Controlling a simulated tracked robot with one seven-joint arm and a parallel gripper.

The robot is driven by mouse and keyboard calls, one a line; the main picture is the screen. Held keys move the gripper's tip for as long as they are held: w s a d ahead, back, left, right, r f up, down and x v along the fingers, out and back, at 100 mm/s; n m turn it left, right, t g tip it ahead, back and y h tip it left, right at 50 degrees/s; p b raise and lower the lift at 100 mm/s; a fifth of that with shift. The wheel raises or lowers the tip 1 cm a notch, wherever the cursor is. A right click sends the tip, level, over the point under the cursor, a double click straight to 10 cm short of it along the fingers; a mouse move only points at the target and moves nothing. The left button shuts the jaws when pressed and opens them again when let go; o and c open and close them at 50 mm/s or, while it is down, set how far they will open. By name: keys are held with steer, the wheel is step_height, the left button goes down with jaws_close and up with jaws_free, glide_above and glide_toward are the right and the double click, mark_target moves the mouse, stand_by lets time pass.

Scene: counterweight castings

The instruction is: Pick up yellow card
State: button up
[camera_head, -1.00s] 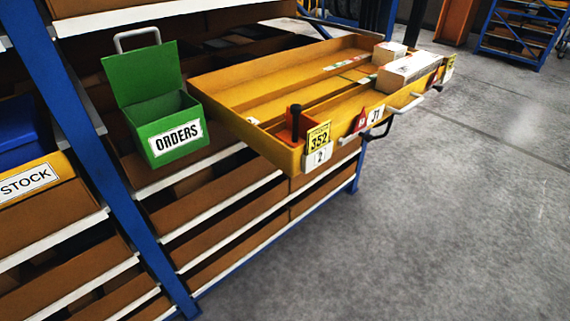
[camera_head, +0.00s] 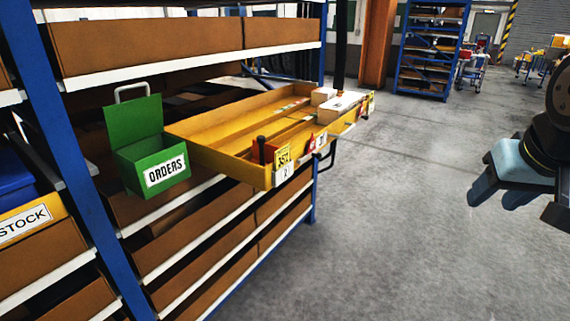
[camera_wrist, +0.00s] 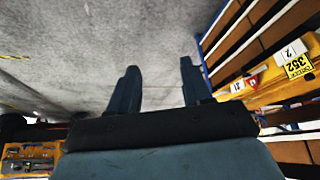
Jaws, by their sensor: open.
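The yellow card (camera_head: 282,157), marked 352, stands upright at the front corner of the pulled-out yellow drawer (camera_head: 222,163). A white tag with a 2 sits just below it. The card also shows at the right edge of the wrist view (camera_wrist: 298,65). My gripper (camera_wrist: 160,72) is open and empty in the wrist view, with grey floor beyond its two fingers. In the head view my gripper (camera_head: 497,195) is at the right edge, well to the right of the drawer and card, not touching anything.
A green ORDERS box (camera_head: 150,160) with a raised lid hangs left of the drawer. White boxes (camera_head: 338,103) lie at the drawer's far end. Red tags and handles line its front. A blue-framed shelf (camera_head: 62,150) stands at left. The floor (camera_head: 400,200) between gripper and drawer is clear.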

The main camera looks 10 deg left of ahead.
steer(key=o, duration=0.6)
steer(key=w+d+r+t+h, duration=0.1)
steer(key=w+t, duration=0.1)
steer(key=w, duration=0.7)
steer(key=shift+w+d+r+n+t, duration=0.3)
steer(key=shift+d+r+n+t, duration=0.05)
steer(key=shift+n+t, duration=0.05)
steer(key=o, duration=0.3)
steer(key=w+a+r+n+t, duration=0.1)
steer(key=w+a+t, duration=0.1)
steer(key=w, duration=0.5)
steer(key=shift+w+a+r+n+t+y, duration=0.15)
steer(key=shift+a+r+n+t+y, duration=0.15)
steer(key=shift+n, duration=0.1)
steer(key=w+a+n+y, duration=0.1)
steer(key=w+a, duration=0.1)
steer(key=shift+w+a+r+t, duration=0.1)
steer(key=shift+w+a+t, duration=0.15)
steer(key=shift+w+t, duration=0.15)
steer(key=n+g+y, duration=0.7)
steer(key=n+y, duration=0.3)
steer(key=y, duration=0.2)
glide_toward(284, 148)
steer(key=shift+t, duration=0.3)
steer(key=shift+s+x, duration=0.2)
steer(key=shift+x, duration=4.2)
